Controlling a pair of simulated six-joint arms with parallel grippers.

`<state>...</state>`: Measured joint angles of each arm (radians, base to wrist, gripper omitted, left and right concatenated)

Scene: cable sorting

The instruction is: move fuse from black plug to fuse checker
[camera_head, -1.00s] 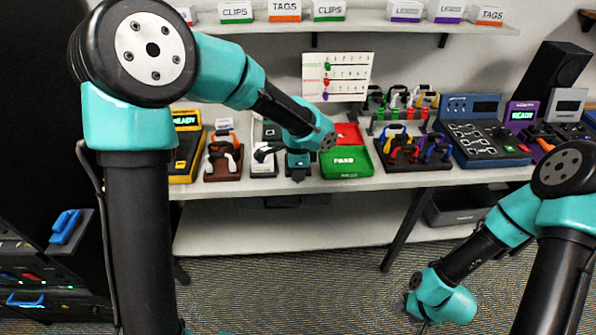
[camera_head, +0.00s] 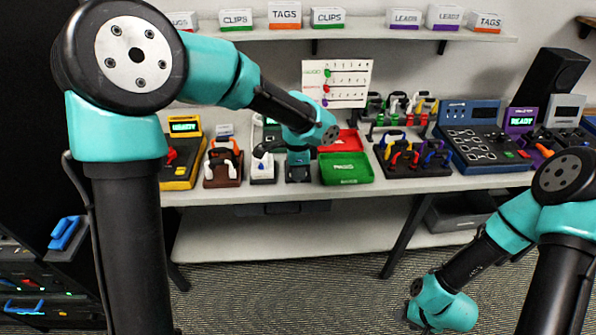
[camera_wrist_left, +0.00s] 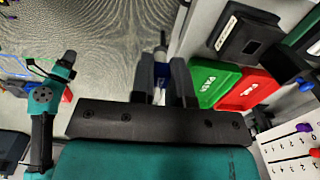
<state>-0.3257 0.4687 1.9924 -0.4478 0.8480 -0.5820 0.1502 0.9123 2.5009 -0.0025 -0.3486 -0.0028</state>
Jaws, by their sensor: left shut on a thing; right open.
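A yellow device (camera_head: 182,172) and a purple one (camera_head: 523,114) have lit displays; neither is legibly named fuse checker. My right gripper (camera_head: 416,316) hangs low before the table, fingers barely visible.
A green tray (camera_head: 346,178) and a red tray (camera_head: 343,134) lie right of the left gripper. Stands with coloured plugs (camera_head: 402,158), a blue panel (camera_head: 474,148) and a whiteboard (camera_head: 337,83) crowd the table. The floor in front is clear.

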